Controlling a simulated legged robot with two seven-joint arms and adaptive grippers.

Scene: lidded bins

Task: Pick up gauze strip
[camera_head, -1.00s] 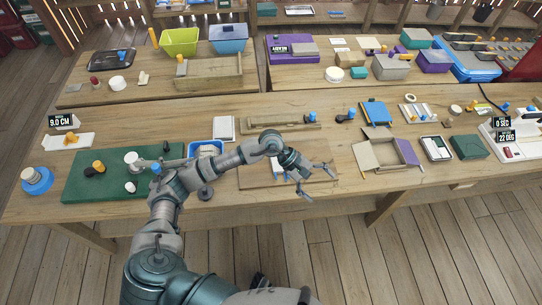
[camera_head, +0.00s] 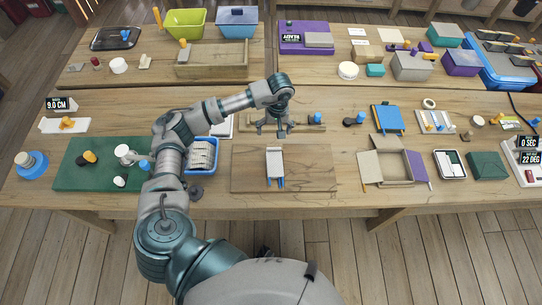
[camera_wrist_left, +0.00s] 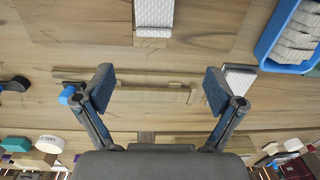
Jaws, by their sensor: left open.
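My left gripper (camera_head: 271,127) is open and empty, its fingers (camera_wrist_left: 160,88) spread above a low wooden rail fixture (camera_wrist_left: 150,95). A white textured strip, which looks like gauze, (camera_head: 274,161) lies on a wooden board (camera_head: 315,165) with blue pieces at its near end. It also shows in the left wrist view (camera_wrist_left: 154,14), at the top and apart from the fingers. A blue bin (camera_head: 186,171) left of the board holds several similar white strips (camera_head: 202,154). The bin also shows in the left wrist view (camera_wrist_left: 262,50). My right gripper is not in view.
A white pad (camera_wrist_left: 240,82) lies beside the rail, partly hidden by my arm in the head view. An open cardboard box (camera_head: 391,165) stands right of the board. A green mat (camera_head: 80,177) with small items lies left. Bare table shows between board and box.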

